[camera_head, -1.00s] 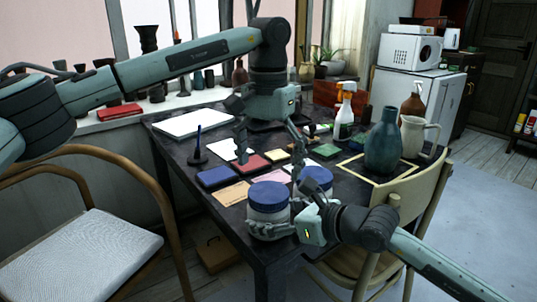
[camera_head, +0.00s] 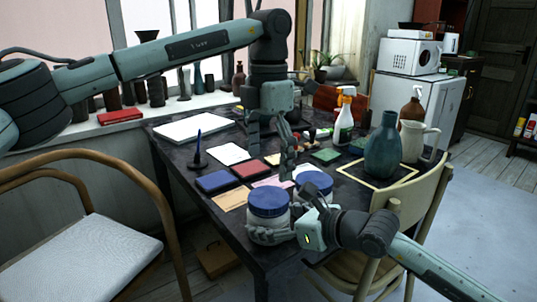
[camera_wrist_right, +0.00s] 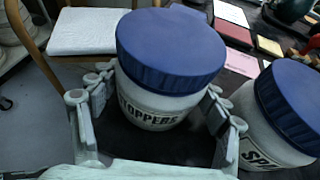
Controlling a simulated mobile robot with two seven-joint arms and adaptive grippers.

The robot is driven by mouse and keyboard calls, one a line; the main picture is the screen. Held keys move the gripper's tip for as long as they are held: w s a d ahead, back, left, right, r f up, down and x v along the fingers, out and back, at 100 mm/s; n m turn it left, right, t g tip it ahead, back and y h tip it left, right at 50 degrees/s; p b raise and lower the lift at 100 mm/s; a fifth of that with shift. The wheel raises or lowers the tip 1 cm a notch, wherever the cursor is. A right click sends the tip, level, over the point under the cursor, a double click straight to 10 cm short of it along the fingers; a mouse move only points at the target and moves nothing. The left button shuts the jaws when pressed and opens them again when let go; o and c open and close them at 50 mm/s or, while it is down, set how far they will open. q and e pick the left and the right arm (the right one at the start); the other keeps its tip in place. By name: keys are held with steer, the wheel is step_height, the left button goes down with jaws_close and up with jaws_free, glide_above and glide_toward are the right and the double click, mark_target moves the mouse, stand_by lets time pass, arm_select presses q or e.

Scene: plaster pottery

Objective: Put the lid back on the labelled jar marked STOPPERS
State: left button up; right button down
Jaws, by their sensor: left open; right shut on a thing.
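The STOPPERS jar (camera_wrist_right: 155,108) is white with black lettering and stands upright at the table's near corner; it also shows in the head view (camera_head: 268,222). A blue lid (camera_wrist_right: 170,48) sits on its top, also seen in the head view (camera_head: 268,203). My right gripper (camera_head: 268,238) is shut around the jar's body, with fingers on both sides of it in the wrist view (camera_wrist_right: 158,108). My left gripper (camera_head: 271,162) is open and empty, pointing down over the table behind the jar, apart from the lid.
A second blue-lidded jar (camera_wrist_right: 262,138), its label partly cut off, stands close beside the first. Flat coloured pieces (camera_head: 213,181) and a pen holder (camera_head: 198,155) lie behind. A spray bottle (camera_head: 344,120), teal vase (camera_head: 383,150) and pitcher (camera_head: 414,140) stand at the right.

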mark_target(268, 196)
arm_select(q)
steer(key=n, duration=0.7)
steer(key=shift+r+n, duration=0.3)
steer(key=shift+n, duration=0.1)
steer(key=n, duration=0.6)
steer(key=shift+r+n, duration=0.2)
steer(key=shift+n, duration=0.2)
steer(key=shift+f, duration=4.05)
steer(key=shift+c, duration=0.5)
